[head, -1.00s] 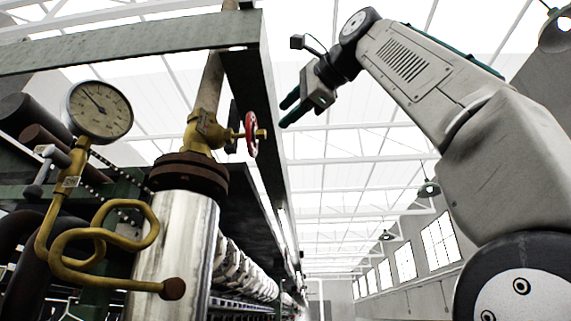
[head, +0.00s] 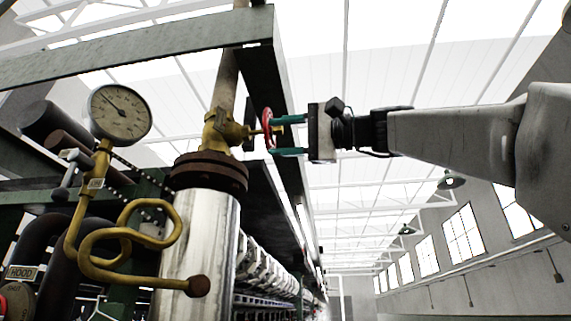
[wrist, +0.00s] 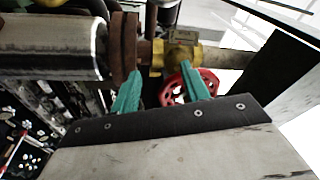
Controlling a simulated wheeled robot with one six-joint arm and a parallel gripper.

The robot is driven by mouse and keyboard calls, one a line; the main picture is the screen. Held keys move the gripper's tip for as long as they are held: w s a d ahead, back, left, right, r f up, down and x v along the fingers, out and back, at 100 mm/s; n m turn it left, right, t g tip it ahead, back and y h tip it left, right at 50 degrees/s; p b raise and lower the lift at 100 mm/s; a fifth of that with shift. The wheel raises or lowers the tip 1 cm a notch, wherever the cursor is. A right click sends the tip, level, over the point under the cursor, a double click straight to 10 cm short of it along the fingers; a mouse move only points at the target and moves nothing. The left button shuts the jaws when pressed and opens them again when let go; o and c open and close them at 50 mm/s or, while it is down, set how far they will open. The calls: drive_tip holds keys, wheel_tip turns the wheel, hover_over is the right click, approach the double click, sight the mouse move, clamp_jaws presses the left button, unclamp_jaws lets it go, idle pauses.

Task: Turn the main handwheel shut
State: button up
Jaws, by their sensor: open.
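The main handwheel (head: 267,129) is a small red spoked wheel on the brass valve (head: 222,131), above the silver pipe. It also shows in the wrist view (wrist: 203,78), where the right finger covers part of it. My gripper (head: 286,135) is open, with its two green fingers pointing left at the wheel. In the head view the fingertips reach the wheel, one near its top and one near its bottom. In the wrist view my gripper (wrist: 160,84) has the wheel near the right finger. I cannot tell whether the fingers touch it.
A pressure gauge (head: 121,113) on coiled brass tubing stands left of the silver pipe (head: 200,225). A dark green steel beam (head: 150,45) crosses above the valve, and another runs behind the wheel. The space to the right of the wheel is open apart from my arm.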

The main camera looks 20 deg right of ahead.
sight(274, 131)
drive_tip(key=w+d+n+t+y, duration=0.1)
drive_tip(key=d+n+t+y, duration=0.45)
drive_tip(key=d+n, duration=0.4)
drive_tip(key=w+a+r+n, duration=0.2)
drive_tip(key=w+a+r, duration=0.2)
drive_tip(key=a, duration=0.2)
drive_tip(key=shift+r+g, duration=0.3)
drive_tip(key=shift+g, duration=0.15)
drive_tip(key=shift+n, duration=0.25)
drive_tip(key=shift+c, duration=0.3)
